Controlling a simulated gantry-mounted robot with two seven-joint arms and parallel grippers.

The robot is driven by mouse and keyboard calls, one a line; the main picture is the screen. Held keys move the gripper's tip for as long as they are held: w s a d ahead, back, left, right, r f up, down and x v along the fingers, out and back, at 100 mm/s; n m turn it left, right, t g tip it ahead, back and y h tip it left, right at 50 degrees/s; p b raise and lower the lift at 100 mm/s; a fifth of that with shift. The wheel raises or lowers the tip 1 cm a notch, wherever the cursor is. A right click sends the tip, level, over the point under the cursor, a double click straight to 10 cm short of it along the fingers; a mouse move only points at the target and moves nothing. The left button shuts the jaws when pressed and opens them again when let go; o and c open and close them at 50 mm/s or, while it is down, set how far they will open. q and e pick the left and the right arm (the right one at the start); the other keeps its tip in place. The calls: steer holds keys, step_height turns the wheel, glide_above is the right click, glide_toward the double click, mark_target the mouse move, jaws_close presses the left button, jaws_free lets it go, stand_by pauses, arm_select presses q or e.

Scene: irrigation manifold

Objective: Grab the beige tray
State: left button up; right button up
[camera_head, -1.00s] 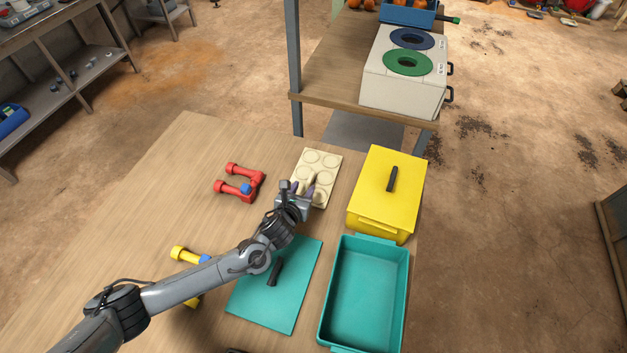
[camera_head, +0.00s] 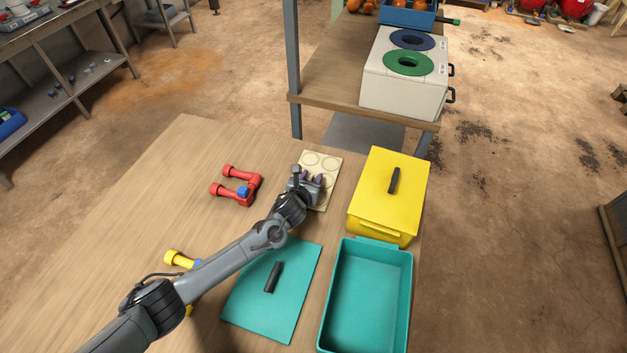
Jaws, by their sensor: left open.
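The beige tray (camera_head: 322,161) lies flat on the wooden table, left of the yellow box. It has round recesses in its top, and its lower part is largely hidden by my left gripper. My left gripper (camera_head: 312,179) is open over the tray's middle, its fingers pointing away toward the tray's far end. Whether the fingers touch the tray cannot be told. My right gripper is not in view.
A lidded yellow box (camera_head: 408,183) stands close to the tray's right. An open teal bin (camera_head: 368,295) and a flat teal lid (camera_head: 262,310) lie nearer. Red pipe fittings (camera_head: 238,190) lie left of the tray; a yellow fitting (camera_head: 176,258) is partly behind my arm.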

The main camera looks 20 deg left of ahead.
arm_select(q)
jaws_close()
steer(key=shift+r, duration=0.15)
